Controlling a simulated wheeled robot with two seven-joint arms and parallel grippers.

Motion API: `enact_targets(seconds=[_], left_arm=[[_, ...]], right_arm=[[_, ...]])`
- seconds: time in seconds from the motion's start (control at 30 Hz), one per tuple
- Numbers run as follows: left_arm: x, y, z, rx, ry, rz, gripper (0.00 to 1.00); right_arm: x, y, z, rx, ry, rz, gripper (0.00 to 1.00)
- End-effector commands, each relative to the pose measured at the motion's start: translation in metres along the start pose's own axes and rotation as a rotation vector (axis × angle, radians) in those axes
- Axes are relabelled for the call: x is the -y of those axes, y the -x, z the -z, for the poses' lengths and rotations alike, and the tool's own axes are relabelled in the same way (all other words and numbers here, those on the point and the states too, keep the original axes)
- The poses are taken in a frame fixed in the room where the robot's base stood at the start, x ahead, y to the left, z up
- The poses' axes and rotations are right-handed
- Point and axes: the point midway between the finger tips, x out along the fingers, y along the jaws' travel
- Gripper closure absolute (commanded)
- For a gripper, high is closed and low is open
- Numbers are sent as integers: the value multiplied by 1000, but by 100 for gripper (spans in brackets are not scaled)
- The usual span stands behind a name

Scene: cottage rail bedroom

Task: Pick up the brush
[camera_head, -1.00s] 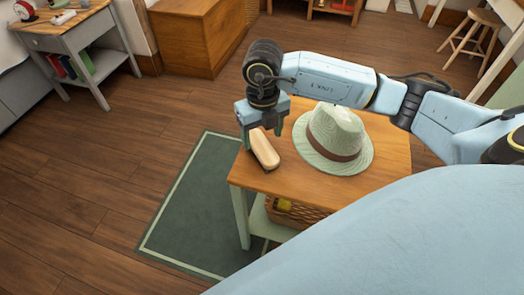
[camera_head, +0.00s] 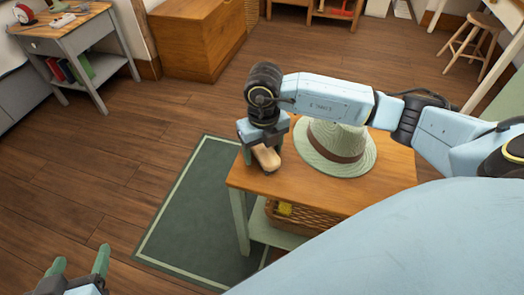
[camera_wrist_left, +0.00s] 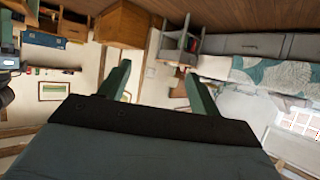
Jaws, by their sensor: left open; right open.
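The brush (camera_head: 266,159), with a pale wooden back, lies at the left corner of the small wooden table (camera_head: 290,192). My right gripper (camera_head: 262,150) is right over it, fingers pointing down and open. One finger shows at the brush's left and one at its right; the gripper hides the far part of the brush. I cannot tell whether the fingers touch it. My left gripper (camera_head: 78,262) is open and empty at the bottom left, away from the table. Its two green fingers also show spread in the left wrist view (camera_wrist_left: 158,88).
A pale green hat (camera_head: 338,145) with a brown band stands on the table close to my right arm. A wicker basket (camera_head: 300,219) sits on the shelf below. A green rug (camera_head: 195,215) lies at the left.

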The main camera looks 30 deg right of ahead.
Motion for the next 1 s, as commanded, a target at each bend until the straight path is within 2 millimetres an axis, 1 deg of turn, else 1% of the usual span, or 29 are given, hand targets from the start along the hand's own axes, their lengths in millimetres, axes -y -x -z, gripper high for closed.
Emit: enact_targets(seconds=[0.1,0.13,0.5,0.87,1.0], left_arm=[[0,0,0,1,0,0,37],[0,0,0,1,0,0,37],[0,0,0,2,0,1,37],[0,1,-1,15,0,1,37],[3,4,-16,98,2,7,37]], right_arm=[[0,0,0,0,0,0,33],[0,0,0,0,0,0,35],[0,0,0,0,0,0,83],[0,4,0,1,0,-1,83],[0,11,0,2,0,-1,83]])
